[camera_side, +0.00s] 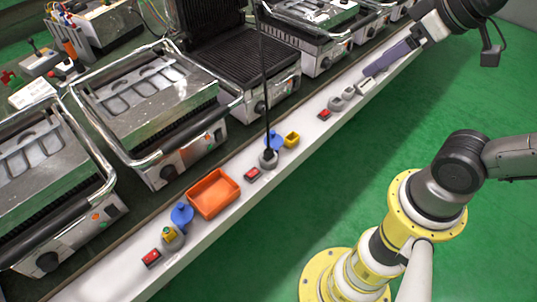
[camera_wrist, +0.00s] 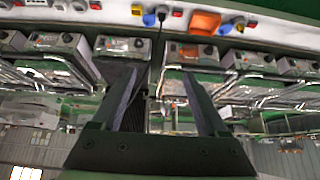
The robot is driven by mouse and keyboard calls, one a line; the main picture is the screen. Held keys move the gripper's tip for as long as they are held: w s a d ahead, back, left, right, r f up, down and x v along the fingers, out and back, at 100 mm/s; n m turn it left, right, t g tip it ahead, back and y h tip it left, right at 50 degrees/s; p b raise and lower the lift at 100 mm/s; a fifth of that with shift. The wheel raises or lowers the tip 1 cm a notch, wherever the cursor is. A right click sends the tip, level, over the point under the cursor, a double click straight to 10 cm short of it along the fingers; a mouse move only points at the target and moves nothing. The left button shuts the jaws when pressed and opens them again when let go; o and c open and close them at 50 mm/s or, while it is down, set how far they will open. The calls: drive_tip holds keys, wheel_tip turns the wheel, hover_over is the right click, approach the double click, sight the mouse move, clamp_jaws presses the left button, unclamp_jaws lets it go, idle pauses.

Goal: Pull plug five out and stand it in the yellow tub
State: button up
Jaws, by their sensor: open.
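A black plug (camera_side: 268,153) with a long upright black cable sits in a round grey socket on the white ledge. No number is readable on it, so I cannot confirm it is plug five. It also shows in the wrist view (camera_wrist: 161,14). A small yellow tub (camera_side: 291,139) stands just beyond it to the right, near a blue piece (camera_side: 273,140). The tub shows at the top of the wrist view (camera_wrist: 137,10) and its inside looks empty in the side view. My gripper (camera_side: 372,70) is open and empty, well away from plug and tub. Its fingers (camera_wrist: 160,72) stand apart.
An orange tray (camera_side: 213,208) lies on the ledge to the left. Further left are another blue piece (camera_side: 181,215), a grey socket with a yellow top (camera_side: 170,237) and a red switch (camera_side: 151,258). Contact grills (camera_side: 150,110) line the back. Green floor lies in front.

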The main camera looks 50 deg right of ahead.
sight(266, 149)
drive_tip(key=w+a+t, duration=0.1)
drive_tip(key=w+t, duration=1)
drive_tip(key=w, duration=0.5)
wheel_tip(266, 149, down, 47)
drive_tip(key=shift+w+r, duration=0.15)
drive_tip(key=shift+w, duration=4.25)
drive_tip(key=shift+w+a+f, duration=0.1)
drive_tip(key=shift+w+f, duration=0.05)
drive_tip(key=shift+w, duration=1.15)
drive_tip(key=shift+w+f, duration=0.1)
drive_tip(key=shift+w, duration=1.2)
clamp_jaws()
